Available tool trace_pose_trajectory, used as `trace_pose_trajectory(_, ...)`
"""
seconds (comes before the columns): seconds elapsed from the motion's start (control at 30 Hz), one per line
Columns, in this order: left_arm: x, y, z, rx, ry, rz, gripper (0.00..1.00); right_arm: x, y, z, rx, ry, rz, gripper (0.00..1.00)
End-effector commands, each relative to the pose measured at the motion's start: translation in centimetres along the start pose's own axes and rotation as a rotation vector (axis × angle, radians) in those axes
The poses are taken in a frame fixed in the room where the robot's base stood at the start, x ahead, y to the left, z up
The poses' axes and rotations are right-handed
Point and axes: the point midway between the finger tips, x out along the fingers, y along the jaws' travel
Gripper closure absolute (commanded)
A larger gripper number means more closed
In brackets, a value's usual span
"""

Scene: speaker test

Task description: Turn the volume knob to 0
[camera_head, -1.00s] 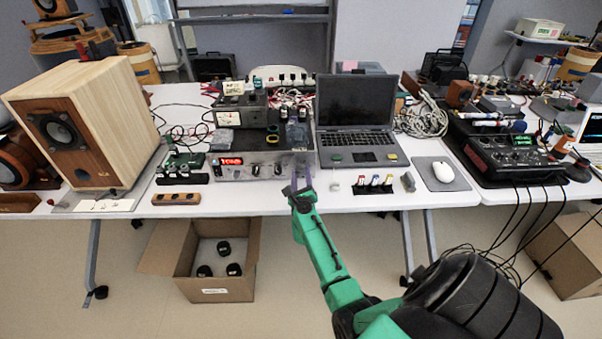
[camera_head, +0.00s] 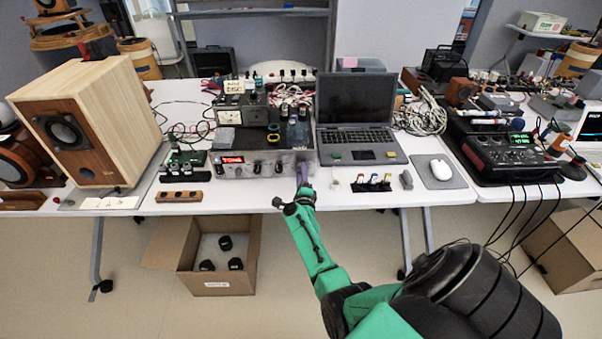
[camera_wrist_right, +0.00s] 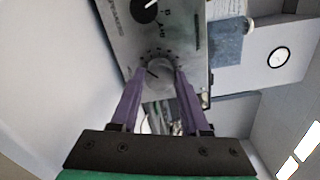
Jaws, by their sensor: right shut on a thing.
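The silver-fronted amplifier (camera_head: 240,172) stands on the table with a red lit display and dark front knobs. In the right wrist view, a round silver knob (camera_wrist_right: 160,72) with scale marks around it sits on the metal panel; a dark pointer line is on its face, but I cannot read the scale. My right gripper (camera_head: 304,170), with purple fingers, is at the right end of the amplifier's front. In the wrist view its fingers (camera_wrist_right: 160,84) are shut on the silver knob, one on each side. My left gripper is not in view.
A black knob (camera_wrist_right: 145,10) is close by on the same panel. The laptop (camera_head: 356,135) stands right of the amplifier, and a wooden speaker (camera_head: 100,120) stands far left. Small colored-top pieces (camera_head: 372,181) lie near the front edge. An open box (camera_head: 215,284) is below.

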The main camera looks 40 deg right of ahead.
Motion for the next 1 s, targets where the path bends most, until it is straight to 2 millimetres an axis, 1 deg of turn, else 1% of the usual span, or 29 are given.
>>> trace_pose_trajectory(0.2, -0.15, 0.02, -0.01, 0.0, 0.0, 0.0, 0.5, 0.05, -0.13, -0.24, -0.046, 0.005, -0.003, 1.0)
trace_pose_trajectory(0.6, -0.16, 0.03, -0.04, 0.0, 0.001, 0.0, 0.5, 0.08, -0.18, -0.28, -0.054, 0.006, -0.005, 1.0)
trace_pose_trajectory(0.63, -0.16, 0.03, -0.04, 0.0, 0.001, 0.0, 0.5, 0.08, -0.18, -0.28, -0.053, 0.006, -0.005, 0.5)
trace_pose_trajectory(0.67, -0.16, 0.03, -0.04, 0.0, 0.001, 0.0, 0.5, 0.08, -0.19, -0.28, -0.053, 0.006, -0.005, 0.39)
trace_pose_trajectory(0.7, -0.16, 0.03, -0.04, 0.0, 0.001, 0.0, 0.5, 0.08, -0.18, -0.26, -0.053, 0.005, -0.005, 0.24)
trace_pose_trajectory(1.0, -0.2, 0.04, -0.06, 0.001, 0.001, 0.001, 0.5, 0.0, -0.11, -0.1, -0.051, 0.002, -0.002, 0.24)
